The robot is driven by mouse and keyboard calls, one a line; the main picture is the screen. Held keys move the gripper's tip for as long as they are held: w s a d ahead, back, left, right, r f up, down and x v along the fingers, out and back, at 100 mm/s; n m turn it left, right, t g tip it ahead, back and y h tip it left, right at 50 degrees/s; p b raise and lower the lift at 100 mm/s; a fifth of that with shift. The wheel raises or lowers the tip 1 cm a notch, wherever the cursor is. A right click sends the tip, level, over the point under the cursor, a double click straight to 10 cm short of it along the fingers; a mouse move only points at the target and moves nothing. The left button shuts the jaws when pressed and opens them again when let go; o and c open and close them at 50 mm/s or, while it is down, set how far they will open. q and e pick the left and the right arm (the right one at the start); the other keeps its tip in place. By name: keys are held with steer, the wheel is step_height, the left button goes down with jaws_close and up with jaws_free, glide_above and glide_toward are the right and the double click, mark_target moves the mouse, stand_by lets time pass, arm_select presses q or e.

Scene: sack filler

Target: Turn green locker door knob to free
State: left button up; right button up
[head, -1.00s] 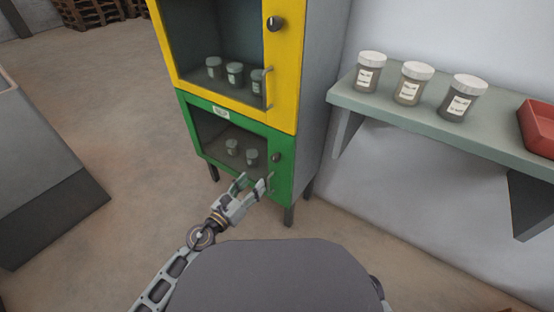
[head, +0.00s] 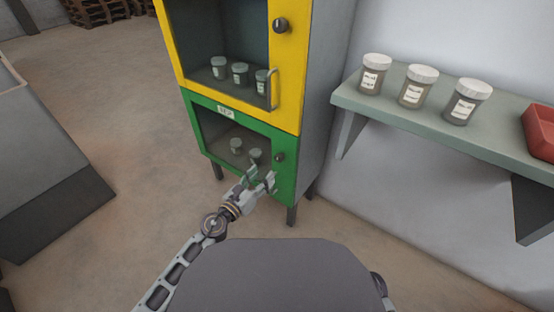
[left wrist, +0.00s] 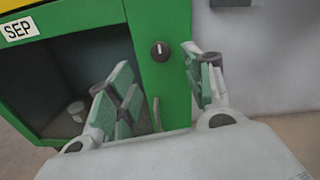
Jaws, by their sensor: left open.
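The green locker door (head: 238,112) is the lower door of the cabinet, closed, with a dark window. Its round black knob (head: 280,156) sits on the right side of the frame. In the left wrist view the knob (left wrist: 160,51) has a pale mark and shows between my fingers, beyond their tips. A handle (left wrist: 156,113) is below it, partly hidden by my gripper. My left gripper (head: 262,178) is open and empty, just in front of and below the knob, apart from it. My right gripper is not in view.
The yellow locker door (head: 286,80) with its own knob and handle is directly above. A wall shelf (head: 440,122) to the right holds several jars and a red bin (head: 540,130). Jars stand behind the green door's window.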

mark_target(277, 159)
arm_select(q)
steer(key=shift+x, duration=5.05)
steer(key=shift+d, duration=0.1)
steer(key=shift+c, duration=0.4)
steer(key=c, duration=0.9)
